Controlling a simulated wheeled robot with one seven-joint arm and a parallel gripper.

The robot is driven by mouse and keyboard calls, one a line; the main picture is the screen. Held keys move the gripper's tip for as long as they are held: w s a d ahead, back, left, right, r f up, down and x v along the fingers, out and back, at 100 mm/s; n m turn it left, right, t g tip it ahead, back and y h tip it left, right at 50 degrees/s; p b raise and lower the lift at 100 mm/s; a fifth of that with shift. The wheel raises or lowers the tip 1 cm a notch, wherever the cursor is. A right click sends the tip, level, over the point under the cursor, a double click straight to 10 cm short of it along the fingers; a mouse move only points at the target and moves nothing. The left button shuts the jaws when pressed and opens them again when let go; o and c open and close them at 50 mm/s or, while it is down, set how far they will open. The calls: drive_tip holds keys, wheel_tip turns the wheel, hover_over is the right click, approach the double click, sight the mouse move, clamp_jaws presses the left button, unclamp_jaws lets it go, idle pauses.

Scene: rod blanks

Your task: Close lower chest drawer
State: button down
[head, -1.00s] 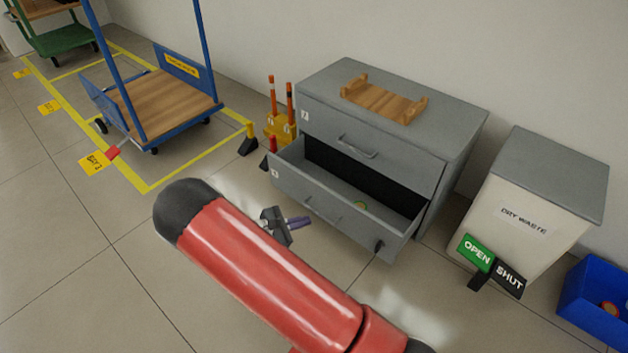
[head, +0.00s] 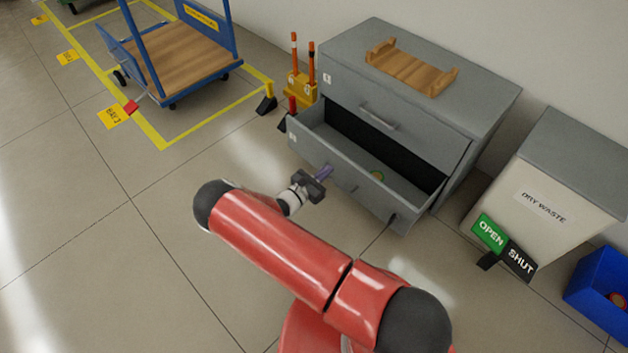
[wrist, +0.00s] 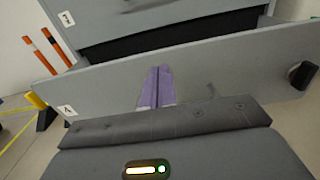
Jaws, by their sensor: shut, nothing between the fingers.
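The grey chest (head: 400,85) stands against the wall with its lower drawer (head: 345,185) pulled out. The drawer's inside shows, with a small round greenish and orange thing (head: 377,176) in it. The upper drawer (head: 395,120) is closed. My gripper (head: 325,173) is shut and empty, its purple fingers pointing at the lower drawer's front. In the wrist view the shut fingers (wrist: 157,88) stand in front of the drawer front (wrist: 215,85). I cannot tell whether they touch it.
A wooden tray (head: 410,68) rests on the chest. A dry waste bin (head: 545,195) with an OPEN/SHUT sign (head: 503,245) and a blue crate (head: 597,285) stand at right. A yellow holder with orange rods (head: 300,85) and a blue trolley (head: 185,65) are at left.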

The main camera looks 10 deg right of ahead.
sight(342, 159)
drive_tip(key=shift+x, duration=2.3)
